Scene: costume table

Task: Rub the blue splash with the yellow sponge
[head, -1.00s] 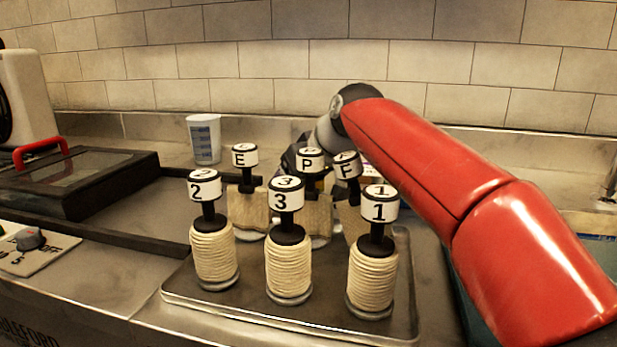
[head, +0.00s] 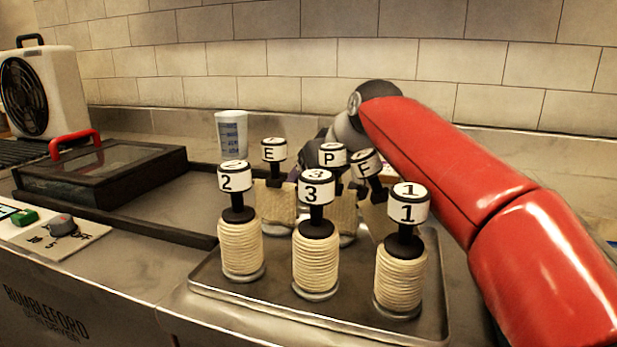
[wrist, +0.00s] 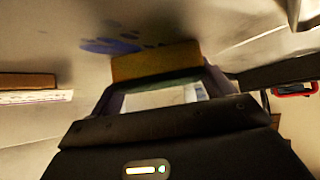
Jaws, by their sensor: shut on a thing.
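The blue splash (wrist: 110,45) is a dark blue patch with smaller spots on the pale surface at the upper middle of the wrist view. The yellow sponge (wrist: 155,61) is just below and to the right of it, with a darker greenish layer along its lower edge. My gripper (wrist: 160,88) is shut on the sponge. The sponge's far edge is close to the splash's right-hand spots; I cannot tell whether they touch. In the head view the sponge and splash are hidden behind the labelled posts and my red arm.
A metal tray (head: 207,284) holds cord-wrapped posts (head: 316,262) and lettered stamps (head: 273,150) in front of my arm. A dark box with a red handle (head: 75,143) and a fan (head: 40,92) are at left. A tiled wall closes the back.

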